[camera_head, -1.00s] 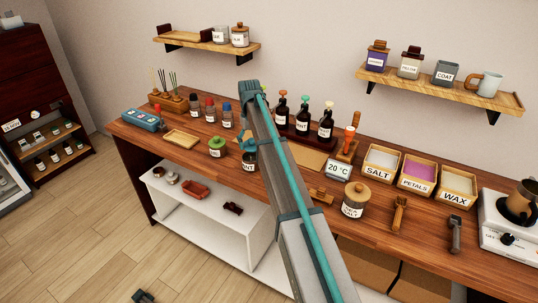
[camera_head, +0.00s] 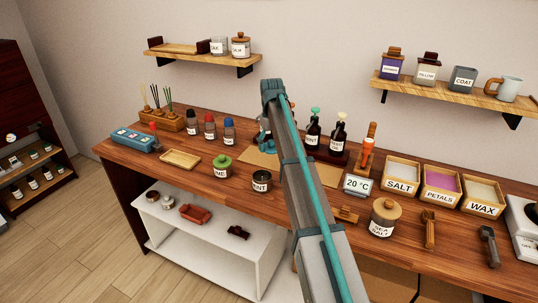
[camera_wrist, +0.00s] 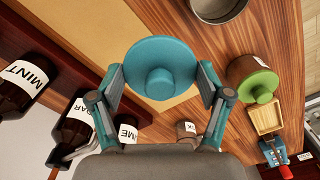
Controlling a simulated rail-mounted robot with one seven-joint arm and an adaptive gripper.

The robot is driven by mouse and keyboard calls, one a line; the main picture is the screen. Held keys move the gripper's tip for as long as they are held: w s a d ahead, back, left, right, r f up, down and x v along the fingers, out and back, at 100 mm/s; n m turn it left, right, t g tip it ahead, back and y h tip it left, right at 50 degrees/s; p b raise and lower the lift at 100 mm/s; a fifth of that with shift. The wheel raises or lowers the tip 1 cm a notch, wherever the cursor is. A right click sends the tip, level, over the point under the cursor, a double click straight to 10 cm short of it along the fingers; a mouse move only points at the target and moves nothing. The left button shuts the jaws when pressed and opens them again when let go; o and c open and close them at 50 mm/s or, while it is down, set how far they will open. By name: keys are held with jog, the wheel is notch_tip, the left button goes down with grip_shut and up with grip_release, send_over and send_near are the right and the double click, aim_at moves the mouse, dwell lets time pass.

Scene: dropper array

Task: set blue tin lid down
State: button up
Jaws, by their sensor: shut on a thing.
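The blue lid (camera_wrist: 160,70) is a round disc with a knob, seen from above in the wrist view. My gripper (camera_wrist: 160,88) is shut on its rim, one finger on each side. The lid is over the tan mat (camera_wrist: 115,35); I cannot tell whether it touches it. In the head view the mat (camera_head: 318,169) lies on the wooden bench, and my arm mostly hides the gripper and lid. A dark open tin (camera_head: 262,183) with a white label stands in front of the mat; an open tin also shows in the wrist view (camera_wrist: 217,8).
A green-lidded jar (camera_head: 222,166) stands left of the open tin, beside a small wooden tray (camera_head: 180,159). Dark dropper bottles (camera_head: 337,138) stand in a rack behind the mat.

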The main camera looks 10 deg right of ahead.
jog(key=p, duration=0.2)
send_over(266, 160)
jog(key=s, duration=0.1)
notch_tip(266, 160, down, 6)
jog(key=shift+s+r, duration=0.15)
jog(key=shift+r, duration=0.1)
jog(key=shift+w+f, duration=0.4)
jog(key=shift+f, duration=0.2)
jog(key=shift+w+f+p, duration=0.2)
jog(key=shift+f+p, duration=0.35)
jog(key=shift+f, duration=1.25)
jog(key=shift+f, duration=0.15)
jog(key=o, duration=1.2)
jog(key=shift+o, duration=0.2)
jog(key=shift+r+b, duration=0.75)
jog(key=shift+r, duration=2.2)
